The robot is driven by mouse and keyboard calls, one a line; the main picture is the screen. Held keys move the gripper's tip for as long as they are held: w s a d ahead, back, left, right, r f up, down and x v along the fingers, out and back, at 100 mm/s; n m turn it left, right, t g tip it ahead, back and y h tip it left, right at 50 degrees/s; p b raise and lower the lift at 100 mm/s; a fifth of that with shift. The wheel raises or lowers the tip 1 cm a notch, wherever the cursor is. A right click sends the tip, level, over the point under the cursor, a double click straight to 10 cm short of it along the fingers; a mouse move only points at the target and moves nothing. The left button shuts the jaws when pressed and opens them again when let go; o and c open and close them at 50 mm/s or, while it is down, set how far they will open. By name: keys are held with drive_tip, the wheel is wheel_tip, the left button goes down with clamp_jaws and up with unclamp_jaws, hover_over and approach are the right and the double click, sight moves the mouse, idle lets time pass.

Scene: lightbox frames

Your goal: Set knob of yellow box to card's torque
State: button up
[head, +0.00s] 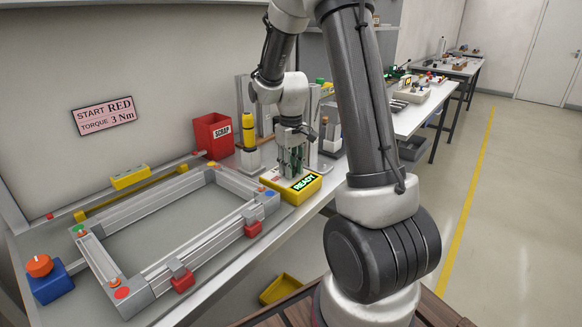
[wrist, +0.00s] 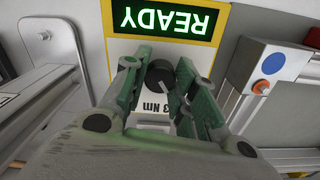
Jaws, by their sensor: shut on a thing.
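The yellow box (head: 309,190) stands on the bench beside the right end of the aluminium frame. Its green display (head: 304,184) reads READY; it also shows upside down in the wrist view (wrist: 166,19). The card (head: 104,115) on the wall reads START RED, TORQUE 3 Nm. My gripper (head: 291,165) reaches down onto the box. In the wrist view its green-grey fingers (wrist: 160,82) are shut on the dark round knob (wrist: 159,74). Other labels are partly hidden by the fingers.
The aluminium frame (head: 180,262) with coloured corner dots lies left of the box. A red SCRAP bin (head: 213,134) and a yellow-topped tool (head: 248,130) stand behind.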

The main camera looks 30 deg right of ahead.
drive_tip(key=m, duration=0.6)
drive_tip(key=shift+m, duration=0.3)
idle(0.4)
drive_tip(key=o, duration=1)
drive_tip(key=shift+o, duration=0.2)
wheel_tip(320, 180, up, 12)
